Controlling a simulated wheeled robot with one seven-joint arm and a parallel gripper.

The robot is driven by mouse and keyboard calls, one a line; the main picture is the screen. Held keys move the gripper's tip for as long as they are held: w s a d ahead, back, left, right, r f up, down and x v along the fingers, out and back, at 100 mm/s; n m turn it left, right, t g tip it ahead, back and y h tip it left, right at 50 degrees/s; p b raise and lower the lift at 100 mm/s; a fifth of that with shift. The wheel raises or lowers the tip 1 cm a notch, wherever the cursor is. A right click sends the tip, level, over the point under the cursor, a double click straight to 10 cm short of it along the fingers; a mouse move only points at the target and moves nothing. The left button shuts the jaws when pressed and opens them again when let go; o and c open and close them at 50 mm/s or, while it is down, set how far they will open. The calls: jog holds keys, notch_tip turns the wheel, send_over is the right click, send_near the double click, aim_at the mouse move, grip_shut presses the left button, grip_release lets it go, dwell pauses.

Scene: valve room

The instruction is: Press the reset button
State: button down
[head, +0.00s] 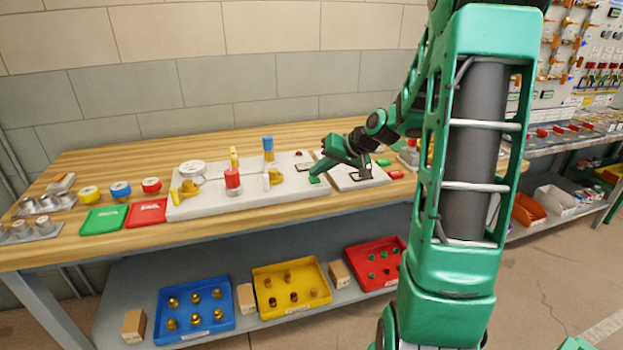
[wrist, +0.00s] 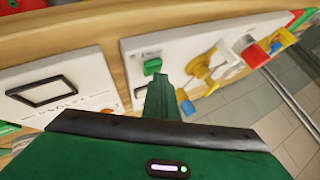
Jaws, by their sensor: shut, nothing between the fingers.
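A green button-like block (wrist: 152,66) sits at the near edge of the white valve panel (wrist: 190,48) in the wrist view. It also shows as a small green spot (head: 314,180) in the head view. I cannot read a label marking it as the reset button. My gripper (wrist: 160,78) is shut and empty, its fingertips pointing at the panel just short of the green block in the picture. In the head view my gripper (head: 313,170) is low over the panel's right end, close above the green spot. Whether it touches is unclear. A small dark red knob (head: 298,153) stands farther back.
The panel carries a red cylinder (head: 232,178), a blue-topped pipe (head: 268,146) and yellow valve handles. A second white plate with a black square frame (wrist: 40,91) lies beside it. Green (head: 103,219) and red (head: 147,212) trays lie left on the wooden bench.

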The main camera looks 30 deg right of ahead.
jog(key=shift+r, duration=0.9)
jog(key=shift+r, duration=0.15)
jog(key=shift+r, duration=2.35)
jog(key=g+h, duration=0.2)
jog(key=g, duration=0.1)
send_near(318, 180)
jog(key=s+a, duration=0.3)
jog(key=s, duration=0.1)
jog(key=s+a+f+g, duration=0.1)
jog(key=s+g, duration=0.1)
jog(key=s, duration=0.6)
jog(key=s+a+f+m+g, duration=0.1)
jog(key=s+g, duration=0.1)
jog(key=s, duration=0.7)
jog(key=s+a+f+g+h, duration=0.1)
jog(key=s, duration=0.8)
jog(key=shift+a+f+g, duration=0.3)
jog(key=shift+f+g, duration=0.05)
jog(key=shift+g, duration=0.05)
